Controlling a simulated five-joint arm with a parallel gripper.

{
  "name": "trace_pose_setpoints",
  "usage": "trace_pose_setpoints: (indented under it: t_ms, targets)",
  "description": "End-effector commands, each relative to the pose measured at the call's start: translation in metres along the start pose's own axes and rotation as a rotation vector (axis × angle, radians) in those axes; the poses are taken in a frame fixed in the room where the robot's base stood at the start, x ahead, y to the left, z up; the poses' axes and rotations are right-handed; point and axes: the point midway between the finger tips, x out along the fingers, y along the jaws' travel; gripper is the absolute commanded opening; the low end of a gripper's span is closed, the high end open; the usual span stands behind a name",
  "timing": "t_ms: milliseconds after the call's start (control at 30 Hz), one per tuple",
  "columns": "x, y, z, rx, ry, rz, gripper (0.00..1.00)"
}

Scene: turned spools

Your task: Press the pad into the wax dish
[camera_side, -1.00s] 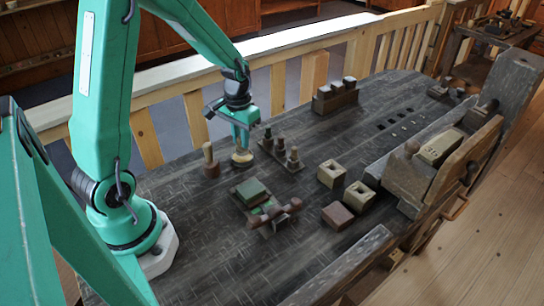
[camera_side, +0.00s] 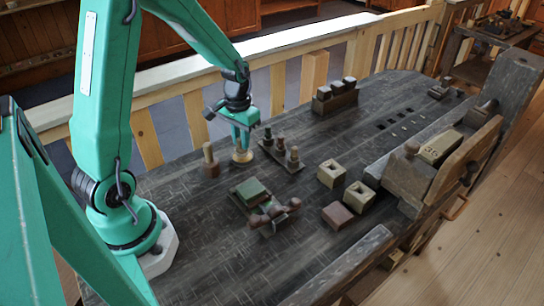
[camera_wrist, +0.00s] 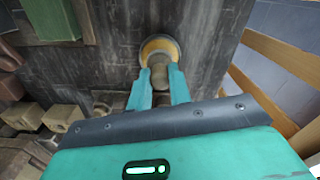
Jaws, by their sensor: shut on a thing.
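The wax dish (camera_wrist: 160,47) is a small round dish with an amber face and pale rim, in the wrist view just beyond my fingertips. It also shows in the side view (camera_side: 242,158), low under my gripper. My gripper (camera_side: 242,146) points down over it. In the wrist view my gripper (camera_wrist: 160,82) is shut on the pad (camera_wrist: 159,70), a grey-brown rounded piece that overlaps the dish's near part. The pad's underside is hidden, so I cannot tell whether it touches the wax.
A wooden block with an upright peg (camera_side: 210,162) stands close left of the dish. A rack of dark spools (camera_side: 280,152) stands close right. A green block (camera_side: 251,190) lies in front. Hollow pale blocks (camera_side: 331,173) stand further right. A railing runs behind the bench.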

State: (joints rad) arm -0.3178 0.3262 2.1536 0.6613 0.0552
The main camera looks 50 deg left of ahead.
Motion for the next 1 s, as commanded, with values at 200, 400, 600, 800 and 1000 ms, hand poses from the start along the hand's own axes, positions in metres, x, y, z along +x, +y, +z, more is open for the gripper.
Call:
trace_pose_setpoints:
  t_ms: [200,400,600,800,1000]
  targets:
    - [0.0020,0.0000,0.0001,0.000,0.000,0.000,0.02]
    - [0.0038,0.0000,0.0002,0.000,-0.001,0.000,0.02]
    - [0.0056,0.0000,0.0002,0.000,-0.001,0.000,0.02]
    - [0.0073,0.0000,0.0003,0.000,-0.002,0.000,0.02]
    - [0.0089,0.0000,0.0002,0.000,-0.001,0.000,0.02]
